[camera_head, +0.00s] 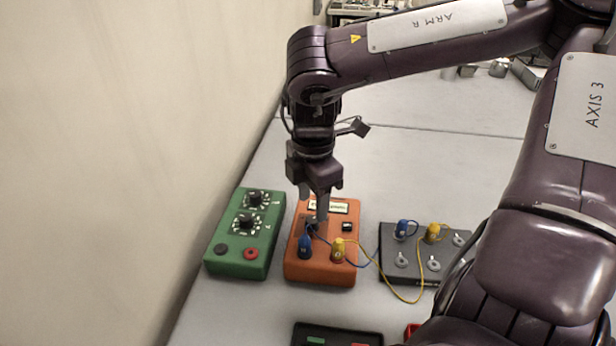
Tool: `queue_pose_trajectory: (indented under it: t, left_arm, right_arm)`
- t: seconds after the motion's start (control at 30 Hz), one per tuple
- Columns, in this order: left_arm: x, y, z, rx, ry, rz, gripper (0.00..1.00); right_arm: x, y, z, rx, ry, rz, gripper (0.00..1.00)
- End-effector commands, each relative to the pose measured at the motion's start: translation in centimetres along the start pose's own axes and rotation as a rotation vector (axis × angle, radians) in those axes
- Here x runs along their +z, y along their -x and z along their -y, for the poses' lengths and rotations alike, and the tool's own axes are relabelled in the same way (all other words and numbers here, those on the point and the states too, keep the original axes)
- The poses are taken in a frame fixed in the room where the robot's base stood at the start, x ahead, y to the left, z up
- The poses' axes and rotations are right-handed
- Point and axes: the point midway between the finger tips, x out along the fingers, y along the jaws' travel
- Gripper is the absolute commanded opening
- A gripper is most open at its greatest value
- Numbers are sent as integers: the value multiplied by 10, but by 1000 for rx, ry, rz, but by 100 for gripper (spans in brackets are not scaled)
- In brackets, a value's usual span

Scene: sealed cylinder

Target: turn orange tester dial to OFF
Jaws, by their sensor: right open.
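The orange tester (326,270) lies on the grey bench near the middle of the camera_head view. It has a small label at its far edge, a small black square part at its right, and a blue plug (305,247) and a yellow plug (338,251) at its near end. My right gripper (315,218) points down over the tester's upper left part, its fingers close to the surface. The dial is mostly hidden behind the fingers, so its setting cannot be read. The gripper is open; I cannot tell whether it touches the dial. My left gripper is not in view.
A green box (263,235) with two black dials stands just left of the tester. A dark grey box (408,272) on the right is wired to the tester by blue and yellow leads. A black panel (337,333) lies in front. A wall bounds the left.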

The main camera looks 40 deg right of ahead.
Motion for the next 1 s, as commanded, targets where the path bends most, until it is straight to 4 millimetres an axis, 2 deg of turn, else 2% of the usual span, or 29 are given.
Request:
queue_pose_trajectory:
  t: [0.13,0.3,0.47,0.63,0.9,1.0]
  left_arm:
    - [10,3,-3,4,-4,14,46]
    - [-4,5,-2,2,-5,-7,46]
    - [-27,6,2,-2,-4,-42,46]
    - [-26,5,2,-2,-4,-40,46]
    - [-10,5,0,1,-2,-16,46]
    - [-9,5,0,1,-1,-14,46]
  right_arm:
    - [0,-24,1,-5,0,0,47]
    - [0,-41,0,-1,0,-1,47]
    - [0,-46,0,0,-1,0,47]
    - [0,-46,0,1,0,0,47]
    - [0,-45,0,1,0,0,11]
    - [0,-45,0,1,0,0,2]
